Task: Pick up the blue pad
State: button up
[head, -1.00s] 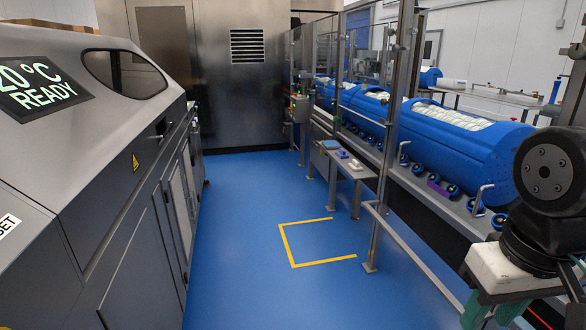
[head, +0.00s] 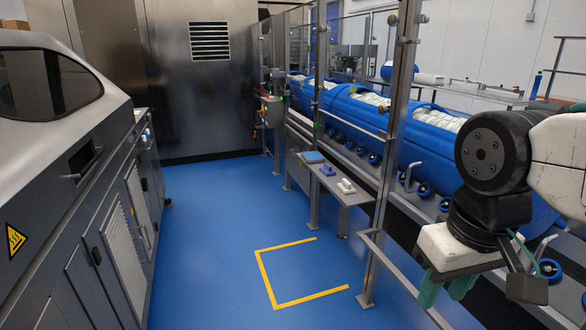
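A small steel side table (head: 345,199) stands beside the conveyor line, ahead of me. A flat blue pad (head: 314,157) lies at its far end. A smaller, darker blue piece (head: 327,170) sits in the middle, and a white piece (head: 346,186) is nearer to me. My gripper (head: 443,297) hangs at the lower right of the head view, well short of the table and to its right. Its two green fingers point down, apart, with nothing seen between them.
A steel post with clear panels (head: 386,170) stands right of the table, with a low rail (head: 400,275). Blue tubs (head: 405,140) line the conveyor. A grey machine (head: 60,190) borders the left. The blue floor between, with a yellow marking (head: 262,275), is clear.

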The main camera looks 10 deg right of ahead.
aim_at(327, 170)
jog(key=u, duration=0.45)
jog(key=i, duration=3.75)
jog(key=z, duration=1.45)
